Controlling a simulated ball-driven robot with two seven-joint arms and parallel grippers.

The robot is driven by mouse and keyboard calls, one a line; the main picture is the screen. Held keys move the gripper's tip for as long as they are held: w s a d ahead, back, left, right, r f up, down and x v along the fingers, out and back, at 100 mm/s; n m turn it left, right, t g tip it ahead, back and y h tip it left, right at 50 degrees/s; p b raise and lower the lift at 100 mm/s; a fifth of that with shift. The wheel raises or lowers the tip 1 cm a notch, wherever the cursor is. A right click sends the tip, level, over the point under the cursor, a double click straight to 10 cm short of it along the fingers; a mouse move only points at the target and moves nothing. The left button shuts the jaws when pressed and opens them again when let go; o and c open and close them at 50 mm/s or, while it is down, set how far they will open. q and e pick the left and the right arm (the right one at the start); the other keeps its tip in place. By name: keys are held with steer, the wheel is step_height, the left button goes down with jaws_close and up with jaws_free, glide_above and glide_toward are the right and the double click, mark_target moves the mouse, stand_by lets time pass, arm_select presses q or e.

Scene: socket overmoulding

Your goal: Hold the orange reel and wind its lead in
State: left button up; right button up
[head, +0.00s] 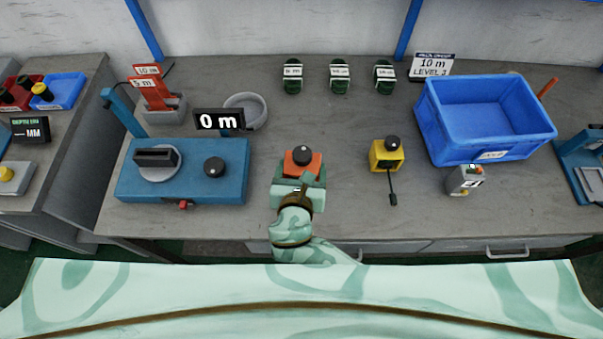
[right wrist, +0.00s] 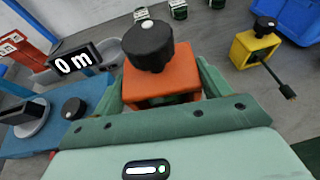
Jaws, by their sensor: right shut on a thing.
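The orange reel (head: 302,161) is a small orange block with a black knob on top, near the middle of the bench in the head view. It also shows in the right wrist view (right wrist: 165,88), upright between the green fingers. My right gripper (head: 298,178) is shut on it, with one finger on each side. No lead of the orange reel can be made out in either view. A yellow reel (head: 384,161) with a black knob stands to the right, its short dark lead lying toward the front. My left gripper is not in view.
A blue winding machine (head: 230,183) with a "0 m" display (head: 219,122) stands left. A blue crate (head: 484,118) stands back right, with a small grey device (head: 465,180) in front. Several green coils (head: 340,78) line the back. Bench between the reels is clear.

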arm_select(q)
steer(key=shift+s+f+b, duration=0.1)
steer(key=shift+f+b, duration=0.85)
arm_select(e)
steer(key=w, duration=1.2)
steer(key=shift+w, duration=0.2)
step_height(320, 180, down, 11)
steer(key=b, duration=0.8)
steer(key=shift+d, duration=0.1)
steer(key=shift+f+b, duration=0.45)
steer(key=shift+f, duration=0.35)
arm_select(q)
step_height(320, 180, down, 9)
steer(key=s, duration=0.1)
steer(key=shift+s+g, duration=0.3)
